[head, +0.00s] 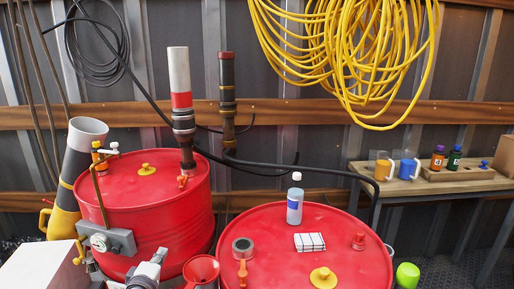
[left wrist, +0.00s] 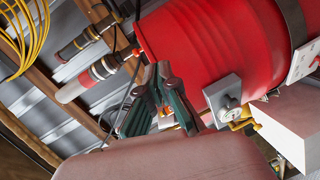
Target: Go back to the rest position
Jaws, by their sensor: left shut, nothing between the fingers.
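My left gripper (head: 158,260) shows at the bottom edge of the head view, in front of the left red drum (head: 150,225). Only part of it is in frame there. In the left wrist view its dark green and grey fingers (left wrist: 158,72) are shut with nothing held between them. The drum's red side (left wrist: 205,50) and a pressure gauge (left wrist: 228,105) lie beyond the fingers in that view. My right gripper is not in view.
The right red drum (head: 290,225) carries a bottle (head: 295,200), a white striped block (head: 309,242) and tape (head: 243,246). A red funnel (head: 201,268) sits near my gripper. A wooden bench (head: 400,185) with mugs stands right. Yellow hose (head: 340,50) hangs on the wall.

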